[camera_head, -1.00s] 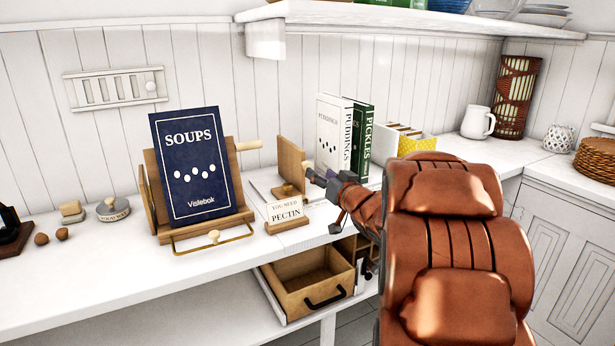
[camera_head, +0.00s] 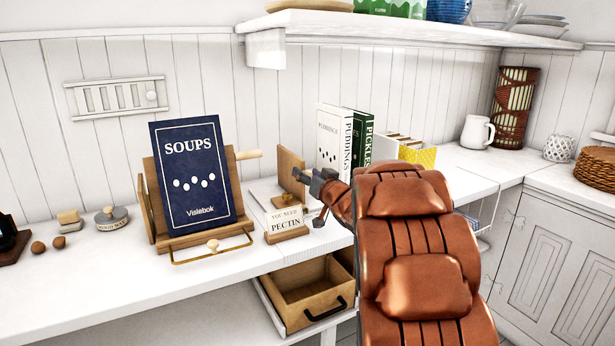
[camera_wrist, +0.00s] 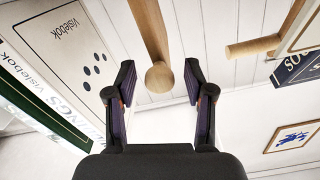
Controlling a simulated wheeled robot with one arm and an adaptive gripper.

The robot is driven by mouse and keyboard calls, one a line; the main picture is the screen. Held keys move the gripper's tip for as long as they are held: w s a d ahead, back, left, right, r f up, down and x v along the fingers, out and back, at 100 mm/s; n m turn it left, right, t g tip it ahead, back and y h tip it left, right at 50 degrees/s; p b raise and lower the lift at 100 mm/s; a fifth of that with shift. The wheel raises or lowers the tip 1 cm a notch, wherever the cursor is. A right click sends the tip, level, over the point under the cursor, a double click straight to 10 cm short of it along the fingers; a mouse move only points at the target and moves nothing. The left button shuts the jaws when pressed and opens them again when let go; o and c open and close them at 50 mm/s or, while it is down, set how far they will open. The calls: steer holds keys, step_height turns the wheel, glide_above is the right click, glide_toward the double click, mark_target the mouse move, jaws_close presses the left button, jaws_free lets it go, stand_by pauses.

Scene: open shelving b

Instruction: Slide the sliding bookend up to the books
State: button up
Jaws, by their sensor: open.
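The sliding bookend (camera_head: 290,172) is an upright wooden panel on the counter, left of the books with a gap. Its round wooden knob (camera_wrist: 159,77) shows in the wrist view between my open fingertips, touching neither; the panel appears there edge-on behind it. The books are a white "Puddings" (camera_head: 333,142) and a green "Pickles" (camera_head: 362,138), standing upright. They also show at the left of the wrist view (camera_wrist: 70,65).
A "Pectin" sign (camera_head: 286,220) stands just in front of the bookend. A navy "Soups" book (camera_head: 193,172) leans on a wooden stand to the left. An open drawer (camera_head: 308,292) juts out below the counter. A yellow patterned box (camera_head: 418,156) stands right of the books.

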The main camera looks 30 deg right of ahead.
jaws_close()
stand_by(0.3)
stand_by(0.3)
